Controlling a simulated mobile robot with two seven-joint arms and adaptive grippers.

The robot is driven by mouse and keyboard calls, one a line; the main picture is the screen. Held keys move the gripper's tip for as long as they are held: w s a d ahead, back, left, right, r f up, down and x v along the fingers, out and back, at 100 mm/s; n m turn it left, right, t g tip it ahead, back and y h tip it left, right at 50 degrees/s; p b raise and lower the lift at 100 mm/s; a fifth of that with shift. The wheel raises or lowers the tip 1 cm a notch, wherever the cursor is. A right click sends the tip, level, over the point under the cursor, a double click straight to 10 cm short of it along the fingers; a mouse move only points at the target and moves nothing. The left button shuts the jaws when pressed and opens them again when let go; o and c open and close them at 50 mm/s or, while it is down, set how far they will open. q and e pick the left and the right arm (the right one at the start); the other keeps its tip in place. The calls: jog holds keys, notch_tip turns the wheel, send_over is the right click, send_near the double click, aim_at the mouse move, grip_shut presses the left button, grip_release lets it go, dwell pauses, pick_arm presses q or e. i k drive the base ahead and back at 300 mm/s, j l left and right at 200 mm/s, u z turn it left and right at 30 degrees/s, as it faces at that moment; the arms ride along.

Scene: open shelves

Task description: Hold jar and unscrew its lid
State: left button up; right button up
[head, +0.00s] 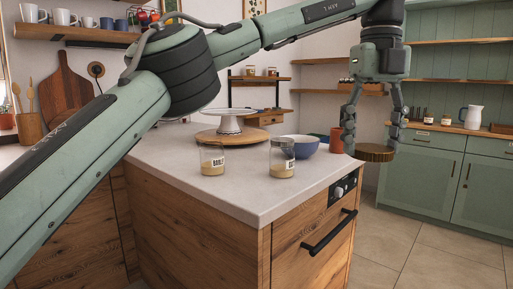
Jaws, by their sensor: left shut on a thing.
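My left gripper (373,143) hangs down at the right of the head view, with its fingers on either side of a ribbed brown-gold lid (375,152). The lid is held level, and in the picture it lies at the right edge of the island counter, apart from the jars. A clear glass jar (212,160) with a label and pale contents stands upright on the counter. A similar jar (282,158) stands to its right. I make out no lid on either jar. My right gripper is out of view.
The pale island counter (240,198) is clear in front of the jars. Behind them are a white cake stand (228,122) on a round wooden board, a blue bowl (300,146) and a terracotta cup (337,140). An oven handle (330,234) juts from the front.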

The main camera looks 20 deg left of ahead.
aim_at(212, 150)
jog(key=i+j+z, duration=0.15)
jog(key=j+z, duration=0.15)
jog(key=j, duration=0.65)
jog(key=i+j+z, duration=0.1)
jog(key=j+z, duration=0.2)
jog(key=j, duration=0.65)
jog(key=j+z, duration=0.1)
jog(key=j, duration=1.8)
